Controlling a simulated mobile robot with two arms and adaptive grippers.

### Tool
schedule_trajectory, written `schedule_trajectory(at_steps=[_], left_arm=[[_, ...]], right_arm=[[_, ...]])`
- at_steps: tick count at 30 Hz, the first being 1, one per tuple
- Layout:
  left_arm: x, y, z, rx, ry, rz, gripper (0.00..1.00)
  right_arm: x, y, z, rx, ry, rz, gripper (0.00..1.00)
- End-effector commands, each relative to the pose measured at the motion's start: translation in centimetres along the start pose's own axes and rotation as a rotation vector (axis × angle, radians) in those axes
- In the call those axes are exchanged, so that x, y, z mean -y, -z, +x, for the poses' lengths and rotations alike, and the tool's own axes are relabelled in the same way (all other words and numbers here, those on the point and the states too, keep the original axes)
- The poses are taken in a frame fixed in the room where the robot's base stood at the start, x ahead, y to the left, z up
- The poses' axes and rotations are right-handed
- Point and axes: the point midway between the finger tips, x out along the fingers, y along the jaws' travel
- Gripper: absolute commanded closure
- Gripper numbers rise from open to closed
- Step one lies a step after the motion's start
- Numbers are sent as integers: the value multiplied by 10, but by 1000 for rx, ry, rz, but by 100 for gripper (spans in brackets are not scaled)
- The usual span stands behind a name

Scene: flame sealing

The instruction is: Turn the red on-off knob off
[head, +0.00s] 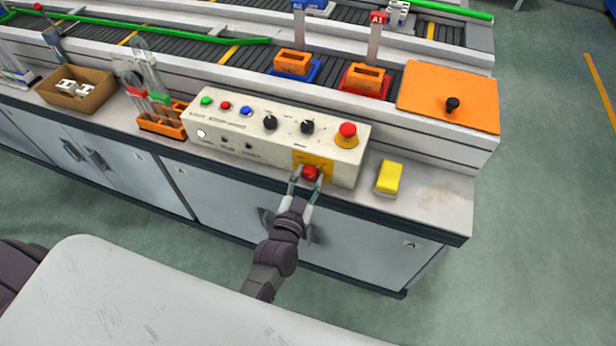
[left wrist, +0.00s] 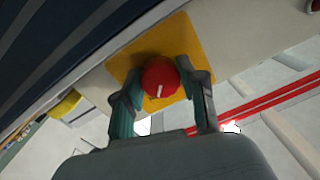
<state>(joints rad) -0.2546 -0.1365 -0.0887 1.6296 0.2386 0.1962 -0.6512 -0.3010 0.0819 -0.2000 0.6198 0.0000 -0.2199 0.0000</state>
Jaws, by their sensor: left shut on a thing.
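The red on-off knob (head: 310,173) sits on a yellow plate (head: 327,165) low on the right part of the cream control box's front (head: 230,128). My left gripper (head: 307,177) has its fingers on both sides of the knob. In the left wrist view the red knob (left wrist: 160,79) shows a white mark on its face, and the left gripper's fingers (left wrist: 160,88) close around it in front of the yellow plate (left wrist: 181,38). My right gripper is not in view.
A red emergency button (head: 347,131) and black dials (head: 307,127) are on the box. A yellow sponge-like block (head: 389,178) lies to its right on the bench. Orange holders (head: 163,120) and a brown bin (head: 77,92) stand to the left. A conveyor runs behind.

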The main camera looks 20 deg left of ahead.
Motion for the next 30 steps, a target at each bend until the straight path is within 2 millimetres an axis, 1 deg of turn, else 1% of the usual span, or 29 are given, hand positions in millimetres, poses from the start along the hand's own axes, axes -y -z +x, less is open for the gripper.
schedule_trajectory(at_steps=[8, 18, 30], left_arm=[[0, 3, 0, 4, -2, -182, 94], [0, 3, 0, 11, -5, -504, 94], [0, 2, 0, 20, -9, -883, 94]], right_arm=[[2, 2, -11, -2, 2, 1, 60], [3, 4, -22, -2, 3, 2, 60], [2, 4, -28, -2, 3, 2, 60]])
